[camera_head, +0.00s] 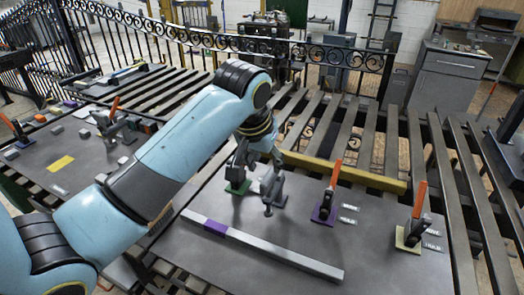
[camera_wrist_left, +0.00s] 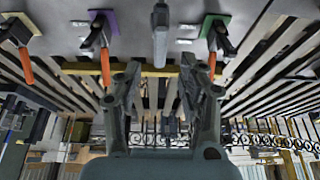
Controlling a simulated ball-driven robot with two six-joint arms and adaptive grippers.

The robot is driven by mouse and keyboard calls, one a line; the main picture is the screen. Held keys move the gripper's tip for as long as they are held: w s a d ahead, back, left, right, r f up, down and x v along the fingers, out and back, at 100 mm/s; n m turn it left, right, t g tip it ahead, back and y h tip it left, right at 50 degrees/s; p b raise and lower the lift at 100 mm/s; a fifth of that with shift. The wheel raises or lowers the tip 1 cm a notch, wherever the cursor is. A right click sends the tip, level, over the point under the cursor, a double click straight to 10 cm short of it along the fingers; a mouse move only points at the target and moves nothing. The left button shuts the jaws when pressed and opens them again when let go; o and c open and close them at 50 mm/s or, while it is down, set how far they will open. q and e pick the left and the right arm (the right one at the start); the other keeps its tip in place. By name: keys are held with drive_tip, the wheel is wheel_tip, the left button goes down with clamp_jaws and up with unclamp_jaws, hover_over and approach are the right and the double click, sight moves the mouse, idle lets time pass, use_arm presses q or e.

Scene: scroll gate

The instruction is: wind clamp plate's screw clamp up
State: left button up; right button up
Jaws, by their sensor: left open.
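The dark clamp plate (camera_head: 300,240) lies at the lower right in the head view. A grey upright piece, which looks like the screw clamp (camera_head: 270,193), stands on it between the green-based and purple-based clamps; it also shows at the top middle of the left wrist view (camera_wrist_left: 160,35). My left gripper (camera_head: 258,170) comes down over this spot. In the left wrist view its two fingers (camera_wrist_left: 160,68) are spread wide with nothing between them, and the grey piece lies just beyond the fingertips. Part of it is hard to tell from the fingers in the head view. My right gripper is not seen.
Orange-handled clamps stand on purple (camera_head: 325,214) and tan (camera_head: 409,239) bases; a green-based clamp (camera_head: 237,188) is partly hidden by my arm. A grey bar with a purple band (camera_head: 280,252) lies nearer. A yellow beam (camera_head: 345,174) runs behind.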

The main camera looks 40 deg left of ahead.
use_arm(q)
drive_tip(key=shift+v, duration=2.35)
drive_tip(key=shift+s+f, duration=0.1)
drive_tip(key=shift+f, duration=0.05)
